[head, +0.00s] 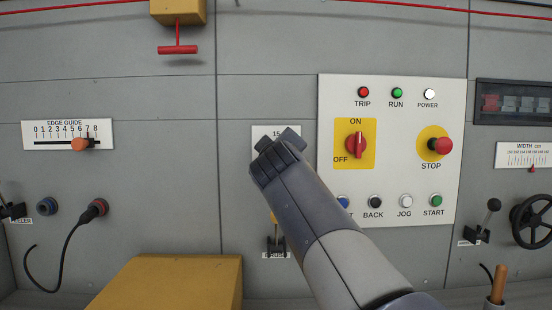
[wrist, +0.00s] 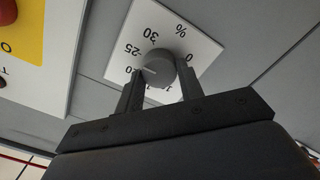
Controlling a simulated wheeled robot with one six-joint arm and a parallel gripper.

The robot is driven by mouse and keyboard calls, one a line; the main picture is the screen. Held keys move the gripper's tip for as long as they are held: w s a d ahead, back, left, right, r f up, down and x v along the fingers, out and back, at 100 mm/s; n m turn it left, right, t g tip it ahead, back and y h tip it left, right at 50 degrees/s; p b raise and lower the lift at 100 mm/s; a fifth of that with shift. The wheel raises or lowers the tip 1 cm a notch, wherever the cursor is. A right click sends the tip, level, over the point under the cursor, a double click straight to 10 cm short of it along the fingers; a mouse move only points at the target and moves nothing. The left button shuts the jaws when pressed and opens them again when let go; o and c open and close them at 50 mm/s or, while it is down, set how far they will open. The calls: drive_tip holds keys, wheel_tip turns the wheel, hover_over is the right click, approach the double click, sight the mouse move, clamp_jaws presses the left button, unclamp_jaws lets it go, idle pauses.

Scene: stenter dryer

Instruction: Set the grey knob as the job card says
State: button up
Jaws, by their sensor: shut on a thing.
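The grey knob (wrist: 158,62) sits on a white dial plate (wrist: 205,52), seen turned round in the wrist view. The plate shows 0, 25, 30 and a % sign; other marks are partly hidden by the fingers. A pale line on the knob points left, toward a partly covered number beside 25 that looks like 20. My gripper (wrist: 160,88) is shut on the knob, one finger on each side. In the head view my gripper (head: 277,144) covers the knob and most of the plate (head: 262,131); only "15" shows above it. I see no job card in either view.
Right of my arm is a white panel (head: 393,120) with lamps, a red ON/OFF switch (head: 357,145), a STOP button (head: 442,146) and a row of push buttons. A lever (head: 275,243) stands below the dial. A yellow box (head: 170,283) is at lower left.

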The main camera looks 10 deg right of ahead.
drive_tip(key=shift+f, duration=0.1)
idle(0.3)
drive_tip(key=o, duration=1)
drive_tip(key=shift+s, duration=0.1)
drive_tip(key=s+a+b, duration=0.1)
drive_tip(key=s+a, duration=0.1)
drive_tip(key=s, duration=0.8)
drive_tip(key=shift+s+b, duration=0.2)
drive_tip(key=shift+b, duration=0.1)
drive_tip(key=shift+w, duration=0.1)
drive_tip(key=w+d+p, duration=0.1)
drive_tip(key=w+d, duration=0.1)
drive_tip(key=w, duration=0.8)
drive_tip(key=shift+w+p, duration=0.25)
drive_tip(key=shift+p, duration=0.1)
drive_tip(key=shift+s, duration=0.1)
